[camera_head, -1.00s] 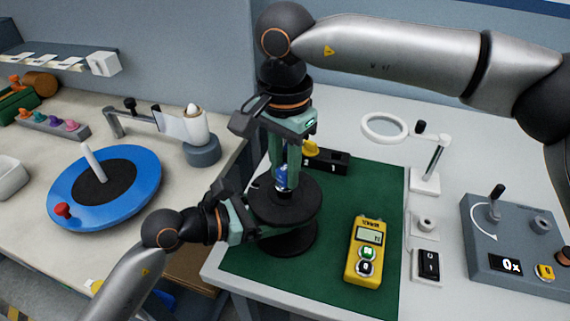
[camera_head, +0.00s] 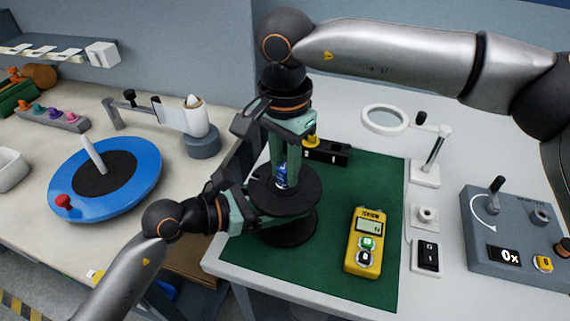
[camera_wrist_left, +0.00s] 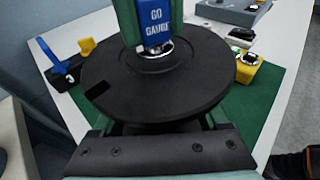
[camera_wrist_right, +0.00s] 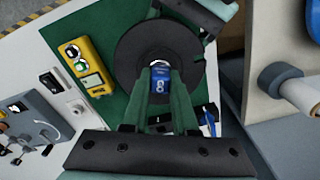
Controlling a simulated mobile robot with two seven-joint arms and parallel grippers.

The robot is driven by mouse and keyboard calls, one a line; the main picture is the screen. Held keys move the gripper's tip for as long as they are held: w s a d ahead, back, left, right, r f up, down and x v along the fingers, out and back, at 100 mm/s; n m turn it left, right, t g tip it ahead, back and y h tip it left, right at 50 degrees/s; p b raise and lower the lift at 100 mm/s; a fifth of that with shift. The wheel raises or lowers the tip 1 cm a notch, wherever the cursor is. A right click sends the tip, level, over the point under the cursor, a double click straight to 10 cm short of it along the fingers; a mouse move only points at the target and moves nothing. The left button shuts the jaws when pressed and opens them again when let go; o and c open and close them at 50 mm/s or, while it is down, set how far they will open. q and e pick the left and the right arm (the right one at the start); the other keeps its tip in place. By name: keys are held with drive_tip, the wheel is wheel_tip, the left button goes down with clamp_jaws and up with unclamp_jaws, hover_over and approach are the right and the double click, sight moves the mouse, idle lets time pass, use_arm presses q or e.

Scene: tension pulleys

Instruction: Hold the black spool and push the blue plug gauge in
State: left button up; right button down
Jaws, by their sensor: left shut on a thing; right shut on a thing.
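The black spool (camera_head: 306,197) stands upright on the green mat (camera_head: 385,190). My left gripper (camera_head: 250,212) is shut on it from the left side, between its flanges. The blue plug gauge (camera_head: 281,176) is upright in my right gripper (camera_head: 287,160), which is shut on it from above. In the left wrist view the gauge (camera_wrist_left: 156,24) reads "GO GAUGE", and its silver lower end meets the centre of the spool's upper flange (camera_wrist_left: 205,80). The right wrist view shows the gauge (camera_wrist_right: 161,88) over the spool's centre (camera_wrist_right: 132,52). How deep it sits is hidden.
A yellow meter (camera_head: 366,240) lies right of the spool. A black block with a yellow part (camera_head: 328,152) stands behind it. A magnifier stand (camera_head: 425,172), a switch (camera_head: 428,256) and a grey control box (camera_head: 520,240) are farther right. A blue turntable (camera_head: 140,185) is on the left bench.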

drive_tip(key=shift+f, duration=0.15)
drive_tip(key=c, duration=0.6)
unclamp_jaws()
wheel_tip(320, 180, up, 12)
use_arm(q)
drive_tip(key=o, duration=1.5)
drive_tip(key=shift+a, duration=0.1)
